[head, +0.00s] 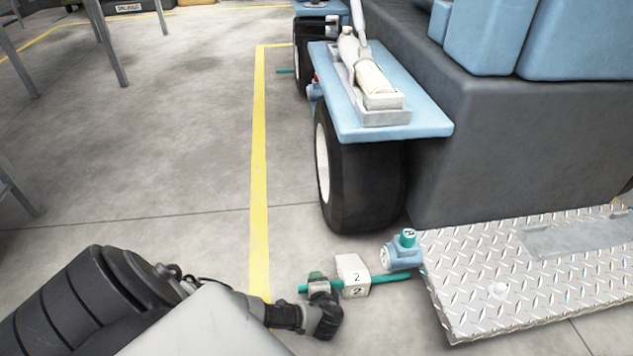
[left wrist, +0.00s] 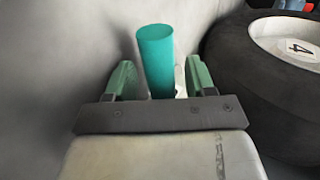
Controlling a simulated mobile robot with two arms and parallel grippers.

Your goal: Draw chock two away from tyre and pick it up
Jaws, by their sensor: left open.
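Chock two is a white block (head: 353,275) marked 2, on the floor just in front of the black tyre (head: 365,185). A teal bar (head: 391,278) runs through it and sticks out to the left. My left gripper (head: 319,284) is at the bar's left end, beside the block. In the left wrist view my left gripper (left wrist: 158,82) is open, with its green fingers on either side of the teal bar (left wrist: 156,58) and a visible gap at the left finger. The block is mostly hidden there. My right gripper is not in view.
A blue fitting with a teal cap (head: 403,252) sits right of the chock, against a diamond-plate step (head: 530,275). A wheel hub marked 4 (left wrist: 298,46) is at right in the left wrist view. Open floor lies left of the yellow line (head: 259,180).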

